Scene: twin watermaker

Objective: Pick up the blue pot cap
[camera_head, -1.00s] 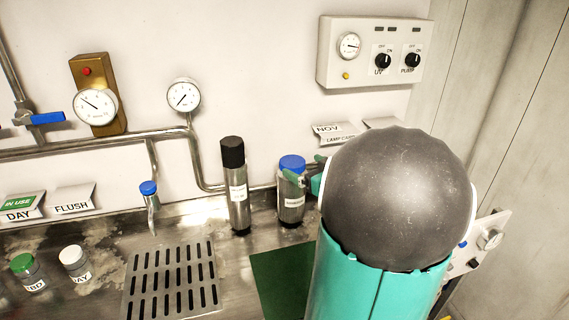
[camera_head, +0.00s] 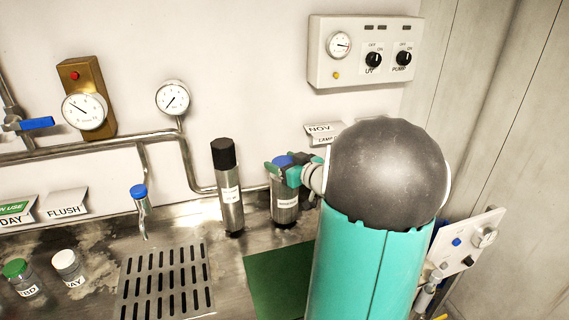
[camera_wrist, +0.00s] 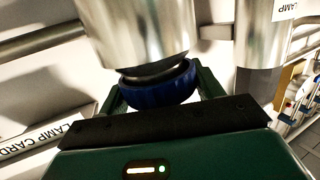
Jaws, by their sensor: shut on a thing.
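The blue pot cap (camera_wrist: 158,84) sits at the end of a metal pot (camera_wrist: 139,32) in the wrist view. A dark gap shows between the cap and the pot's metal body there. The two green fingers of my gripper (camera_wrist: 160,92) are shut on the cap from both sides. In the head view the pot (camera_head: 285,205) stands upright on the counter with a white label, and the blue cap (camera_head: 283,160) shows at its top. My gripper (camera_head: 289,174) is around the cap there and partly covers it.
A black-capped cylinder (camera_head: 228,190) stands close to the left of the pot. A slotted drain plate (camera_head: 166,285) and a green mat (camera_head: 272,285) lie in front. White-and green-capped jars stand at left. A wall pipe (camera_head: 190,165) runs behind.

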